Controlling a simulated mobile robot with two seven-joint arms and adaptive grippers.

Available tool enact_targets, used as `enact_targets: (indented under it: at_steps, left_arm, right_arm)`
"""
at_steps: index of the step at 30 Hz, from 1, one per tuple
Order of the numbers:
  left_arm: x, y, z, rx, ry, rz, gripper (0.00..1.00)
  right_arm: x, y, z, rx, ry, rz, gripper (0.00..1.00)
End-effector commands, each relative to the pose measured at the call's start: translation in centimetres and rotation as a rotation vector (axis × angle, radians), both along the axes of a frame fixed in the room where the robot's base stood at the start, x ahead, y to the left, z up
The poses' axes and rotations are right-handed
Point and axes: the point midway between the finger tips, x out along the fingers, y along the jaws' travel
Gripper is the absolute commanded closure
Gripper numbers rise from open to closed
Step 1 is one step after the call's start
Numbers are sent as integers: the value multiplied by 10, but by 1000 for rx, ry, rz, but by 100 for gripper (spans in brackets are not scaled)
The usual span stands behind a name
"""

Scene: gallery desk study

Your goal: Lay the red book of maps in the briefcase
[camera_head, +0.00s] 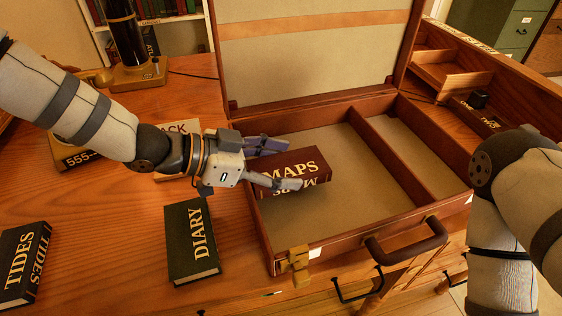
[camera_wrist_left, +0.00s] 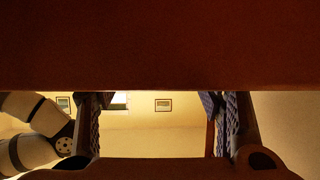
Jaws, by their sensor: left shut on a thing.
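The red book of maps (camera_head: 312,167) is dark red with pale MAPS lettering on its cover and spine. My left gripper (camera_head: 276,166) is shut on it, with one finger on the far side and one on the near side. The book is at the left compartment of the open briefcase (camera_head: 345,238); I cannot tell whether it touches the bottom. In the left wrist view the book (camera_wrist_left: 160,45) fills the top as a plain red-brown surface, with the fingers below it. My right arm shows at the right, but its gripper is out of view.
A divider (camera_head: 388,160) splits the briefcase; both sides look otherwise empty. Its lid (camera_head: 315,60) stands open at the back. The diary (camera_head: 191,240) and the TIDES book (camera_head: 22,262) lie left of it. More books and a dark, brass-based object (camera_head: 128,45) stand behind my left arm.

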Motion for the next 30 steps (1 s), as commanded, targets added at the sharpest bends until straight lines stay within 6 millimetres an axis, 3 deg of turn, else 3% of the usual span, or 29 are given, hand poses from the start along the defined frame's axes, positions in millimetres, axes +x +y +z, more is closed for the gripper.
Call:
enact_targets:
  at_steps: [5, 20, 21, 22, 23, 30]
  left_arm:
    - [1, -1, 4, -2, -6, 0, 70]
    - [1, -1, -8, -2, -6, 0, 70]
    - [0, 0, -9, 0, -5, 0, 29]
    - [0, 0, -9, 0, -5, 0, 22]
    - [0, 0, -9, 0, -5, 0, 18]
    - [1, 0, -9, 1, -4, 1, 18]
  right_arm:
    - [1, 0, 1, 0, -3, 0, 60]
    - [-2, 0, -2, 1, 6, 1, 60]
    - [-2, 0, -2, 1, 6, 1, 60]
    - [-2, 0, -2, 1, 6, 1, 60]
    - [-2, 0, -2, 1, 6, 1, 60]
    - [-2, 0, -2, 1, 6, 1, 60]
